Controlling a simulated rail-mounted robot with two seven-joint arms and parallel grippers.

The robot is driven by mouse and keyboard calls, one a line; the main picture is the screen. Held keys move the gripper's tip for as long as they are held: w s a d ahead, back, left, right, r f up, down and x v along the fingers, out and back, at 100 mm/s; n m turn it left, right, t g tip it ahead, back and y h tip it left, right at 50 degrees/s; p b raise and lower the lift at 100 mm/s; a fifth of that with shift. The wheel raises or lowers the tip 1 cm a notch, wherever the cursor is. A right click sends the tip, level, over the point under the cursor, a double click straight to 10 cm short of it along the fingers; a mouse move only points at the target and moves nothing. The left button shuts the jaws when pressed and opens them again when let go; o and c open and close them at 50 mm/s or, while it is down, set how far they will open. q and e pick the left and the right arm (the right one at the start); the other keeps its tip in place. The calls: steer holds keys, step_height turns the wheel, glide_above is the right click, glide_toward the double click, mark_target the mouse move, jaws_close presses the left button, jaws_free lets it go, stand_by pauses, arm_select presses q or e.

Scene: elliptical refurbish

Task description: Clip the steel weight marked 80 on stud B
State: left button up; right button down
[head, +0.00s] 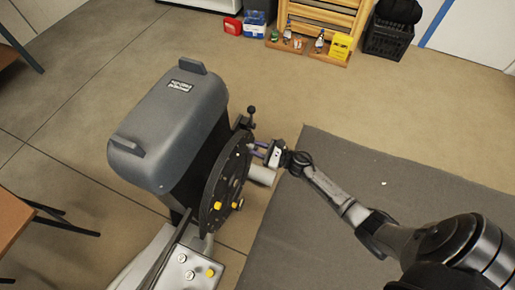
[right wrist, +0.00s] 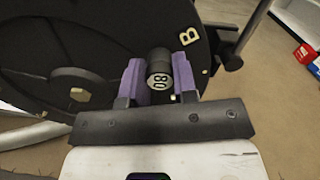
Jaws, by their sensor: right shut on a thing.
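My right gripper (head: 262,150) is at the face of a dark round disc (head: 216,190) on the grey machine. In the right wrist view its purple fingers (right wrist: 160,82) are shut on a small dark cylindrical weight (right wrist: 160,78). The weight's pale end face carries the mark 80, which appears turned. The disc (right wrist: 60,45) fills the back of that view, with a letter B (right wrist: 188,36) just right of the weight. The weight is in front of the disc near the B. The stud is hidden behind it, so I cannot tell whether they touch. My left gripper is not in view.
The machine's grey housing (head: 170,125) stands left of the disc. A pale tray (head: 185,280) with round pieces is below. A grey mat (head: 350,200) covers the floor at right. Shelving (head: 322,18) and a black crate (head: 388,40) stand behind.

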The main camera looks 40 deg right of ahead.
stand_by(0.7)
steer(key=shift+w+a, duration=0.25)
steer(key=shift+w, duration=0.2)
steer(key=shift+b, duration=0.3)
stand_by(0.4)
steer(key=c, duration=1.3)
jaws_free()
steer(key=o, duration=0.5)
steer(key=shift+w+a, duration=0.1)
steer(key=shift+w, duration=0.15)
steer(key=shift+s, duration=0.1)
